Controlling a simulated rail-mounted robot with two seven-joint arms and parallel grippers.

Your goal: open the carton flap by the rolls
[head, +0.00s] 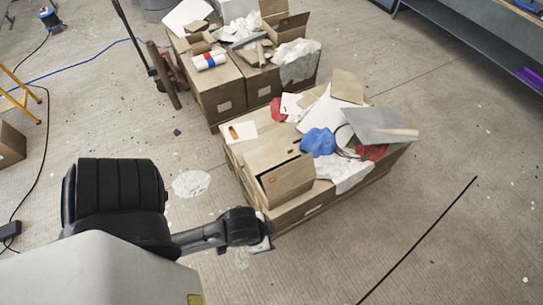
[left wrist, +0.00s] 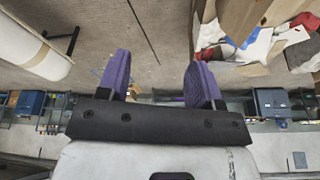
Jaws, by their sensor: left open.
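A group of brown cartons (head: 290,213) stands on the floor at the centre, loaded with scraps. A cardboard flap (head: 286,182) stands tilted up at its near left end. A second group of cartons (head: 218,97) stands behind it. A small white roll with red and blue bands (head: 209,60) lies on top of that group. My left gripper (head: 265,236) is beside the near corner of the front cartons; I cannot tell whether it touches them. In the left wrist view its two purple fingers (left wrist: 158,78) are apart with nothing between them. My right gripper is out of view.
Blue cloth (head: 319,142), white sheets and a grey panel (head: 378,126) cover the front cartons. Brown tubes (head: 163,77) lean left of the rear cartons. A dark strip (head: 420,238) lies on the floor at right. The floor right of the cartons is mostly clear.

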